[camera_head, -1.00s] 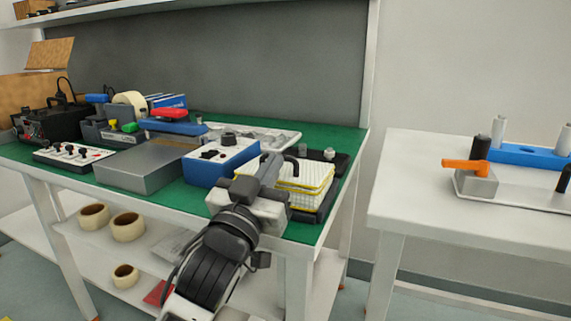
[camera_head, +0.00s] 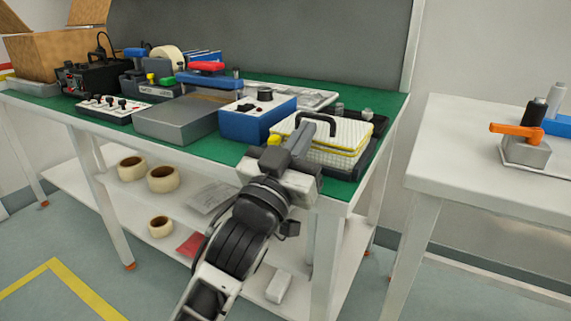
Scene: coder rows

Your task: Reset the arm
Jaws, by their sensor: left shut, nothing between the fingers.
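My left gripper (camera_head: 300,143) is at the front right part of the green-topped workbench (camera_head: 222,152). Its arm comes up from the bottom of the picture. The gripper is shut and empty, its fingers pointing away toward the bench top. It overlaps the front of a white and yellow stack with a black handle (camera_head: 347,141) in a dark tray. I cannot tell whether it touches the stack. My right gripper is out of view.
A blue box (camera_head: 252,122), a grey metal box (camera_head: 176,124) and a white switch panel (camera_head: 113,109) stand left of the gripper. Tape rolls (camera_head: 163,179) lie on the lower shelf. A white table (camera_head: 457,164) with an orange-handled clamp (camera_head: 522,146) stands at the right.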

